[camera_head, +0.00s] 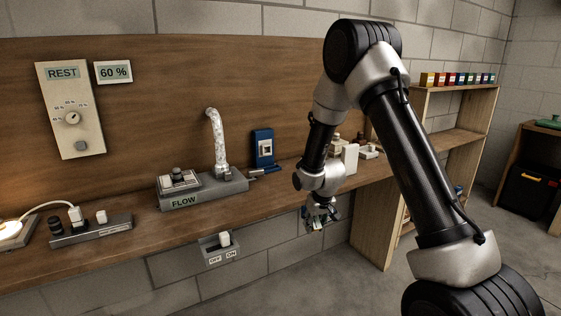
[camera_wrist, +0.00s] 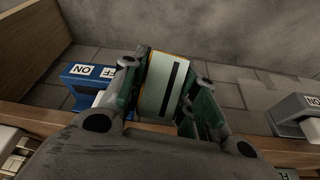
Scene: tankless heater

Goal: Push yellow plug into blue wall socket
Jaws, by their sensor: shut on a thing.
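My gripper (camera_head: 319,218) is in front of the bench's front edge, right of the grey switch box. In the wrist view its fingers (camera_wrist: 160,98) are shut on a block with a pale face, a dark stripe and thin yellow-orange edges, apparently the yellow plug (camera_wrist: 161,84). Its far side is hidden. A blue box with an upside-down OFF/ON label, apparently the blue wall socket (camera_wrist: 84,79), shows left of the held block in the wrist view. My fingers partly cover it. I cannot tell whether plug and socket touch.
A grey OFF/ON box (camera_head: 219,247) is on the wall below the wooden bench (camera_head: 130,245). On the bench are a grey FLOW unit (camera_head: 190,199) with a tap and a blue stand (camera_head: 263,148). A wooden shelf (camera_head: 455,110) stands right. The floor in front is clear.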

